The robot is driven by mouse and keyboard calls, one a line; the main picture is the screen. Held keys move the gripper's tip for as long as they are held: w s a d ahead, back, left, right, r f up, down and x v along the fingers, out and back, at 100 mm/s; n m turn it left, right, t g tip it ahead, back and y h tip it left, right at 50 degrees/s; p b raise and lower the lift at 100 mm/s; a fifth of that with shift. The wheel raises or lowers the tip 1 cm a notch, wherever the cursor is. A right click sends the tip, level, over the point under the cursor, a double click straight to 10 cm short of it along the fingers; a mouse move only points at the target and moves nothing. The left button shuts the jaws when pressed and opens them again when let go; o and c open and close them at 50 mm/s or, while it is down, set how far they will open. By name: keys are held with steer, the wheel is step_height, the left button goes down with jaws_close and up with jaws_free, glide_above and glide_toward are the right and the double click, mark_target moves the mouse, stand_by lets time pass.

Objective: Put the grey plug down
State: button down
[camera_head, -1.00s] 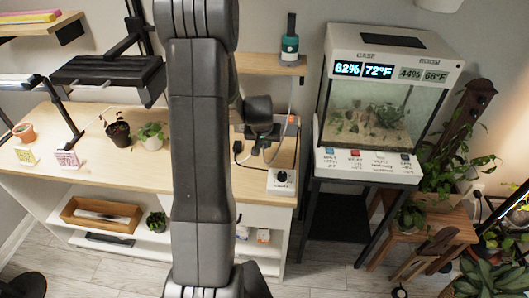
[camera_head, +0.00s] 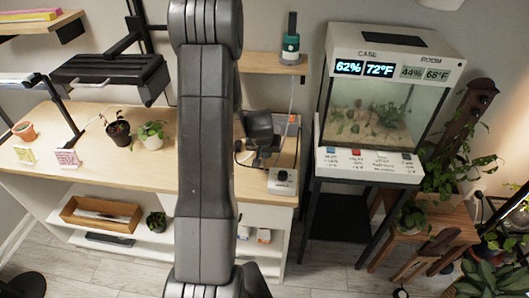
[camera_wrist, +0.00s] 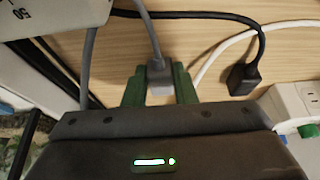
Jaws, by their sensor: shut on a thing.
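The grey plug (camera_wrist: 160,76) sits between the green fingers of my gripper (camera_wrist: 160,90) in the wrist view, with its grey cable running up and away. My gripper is shut on it, just above or at the wooden bench top (camera_wrist: 205,28); I cannot tell whether the plug touches the wood. In the head view my gripper (camera_head: 265,158) is over the right end of the bench, and the plug is too small to make out there.
A black plug (camera_wrist: 243,78) lies on the bench to the right, with a white cable between it and my gripper. A white socket strip (camera_wrist: 298,104) is at the right edge. A white box with a dial (camera_head: 283,181) stands near the bench's front corner. A terrarium (camera_head: 372,110) stands further right.

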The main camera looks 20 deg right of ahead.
steer(key=c, duration=1.2)
jaws_free()
steer(key=shift+r+p, duration=0.55)
steer(key=shift+p, duration=0.15)
steer(key=v, duration=1.1)
steer(key=shift+s+a+r+b, duration=0.1)
steer(key=shift+s+r+b, duration=0.15)
steer(key=shift+b, duration=0.15)
steer(key=shift+f, duration=0.1)
steer(key=x, duration=1.2)
steer(key=shift+w+f, duration=0.15)
steer(key=shift+f, duration=0.15)
steer(key=shift+f+b, duration=0.1)
steer(key=shift+b, duration=0.3)
